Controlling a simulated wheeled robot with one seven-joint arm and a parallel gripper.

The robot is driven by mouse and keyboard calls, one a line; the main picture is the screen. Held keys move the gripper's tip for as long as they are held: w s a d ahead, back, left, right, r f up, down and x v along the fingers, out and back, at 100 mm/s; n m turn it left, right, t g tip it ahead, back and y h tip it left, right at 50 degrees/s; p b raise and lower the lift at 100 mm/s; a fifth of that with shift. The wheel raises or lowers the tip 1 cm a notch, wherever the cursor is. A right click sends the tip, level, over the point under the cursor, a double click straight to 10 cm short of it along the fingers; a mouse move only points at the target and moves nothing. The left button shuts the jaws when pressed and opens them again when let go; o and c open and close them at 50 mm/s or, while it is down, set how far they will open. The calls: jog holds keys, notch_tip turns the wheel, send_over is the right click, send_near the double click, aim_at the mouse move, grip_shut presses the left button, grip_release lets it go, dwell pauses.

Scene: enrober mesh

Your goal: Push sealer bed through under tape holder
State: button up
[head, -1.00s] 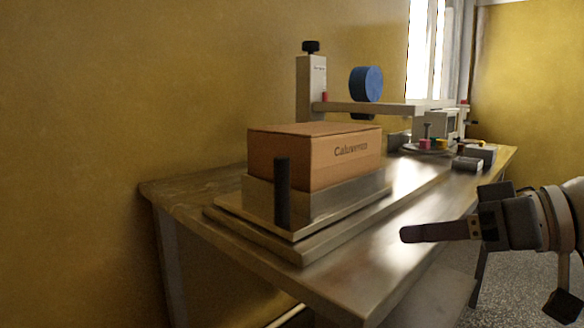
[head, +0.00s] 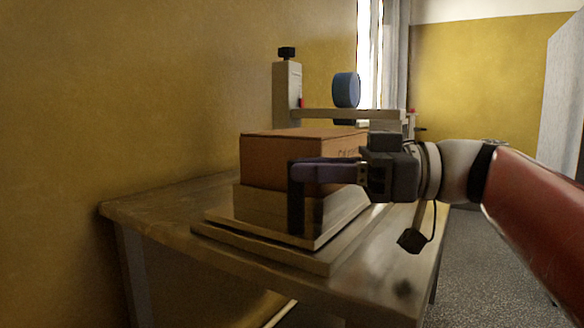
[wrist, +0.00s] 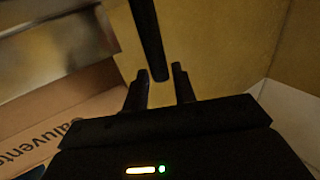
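The sealer bed (head: 270,209) is a metal tray on a flat rail plate, with an upright black handle (head: 296,215) at its near end. A brown carton (head: 285,160) sits in it and also shows in the wrist view (wrist: 70,118). The tape holder (head: 340,115), a post and crossbar with a blue tape roll (head: 346,90), stands behind the carton. My gripper (head: 294,172) is at the handle's upper part, overlapping it. In the wrist view my gripper (wrist: 162,82) is open, with the handle (wrist: 150,40) ending between its fingertips, gaps visible on both sides.
The metal table (head: 150,207) stands along a yellow wall. Its right side beside the rail plate is bare. Open speckled floor (head: 480,265) lies to the right. The table's far end is largely hidden behind my arm.

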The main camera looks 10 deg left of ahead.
jog(key=shift+s+a, duration=0.15)
jog(key=shift+a, duration=1.1)
grip_shut()
